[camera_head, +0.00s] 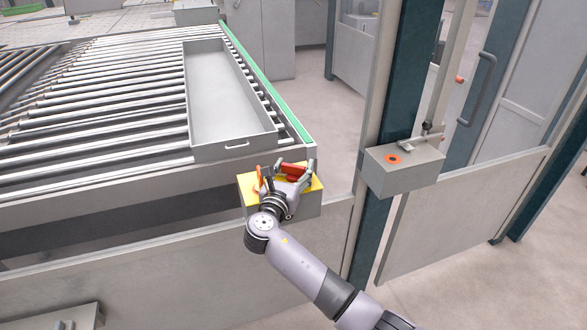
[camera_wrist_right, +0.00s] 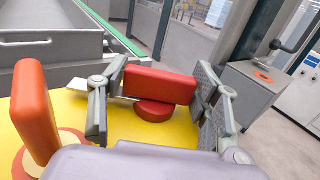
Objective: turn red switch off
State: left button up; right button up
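A grey box with a yellow top (camera_head: 250,200) is mounted at the front corner of the conveyor. It carries a red switch handle (camera_head: 294,173), turned crosswise on a round red base in the right wrist view (camera_wrist_right: 160,84). A second, orange-red handle (camera_head: 258,177) stands upright to its left on the same panel, large in the right wrist view (camera_wrist_right: 35,108). My right gripper (camera_head: 289,174) is over the yellow top, its fingers apart on either side of the crosswise handle (camera_wrist_right: 158,92). Contact with the handle is unclear. My left gripper is out of view.
A roller conveyor (camera_head: 90,130) with a grey tray (camera_head: 220,95) lies behind and left. A grey box with an orange ring (camera_head: 392,159) hangs on a post at right. A low panel (camera_head: 180,270) stands in front.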

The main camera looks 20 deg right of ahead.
aim_at(293, 165)
jog(key=o, duration=0.3)
jog(key=shift+o, duration=0.2)
notch_tip(293, 165, up, 10)
dwell(0.5)
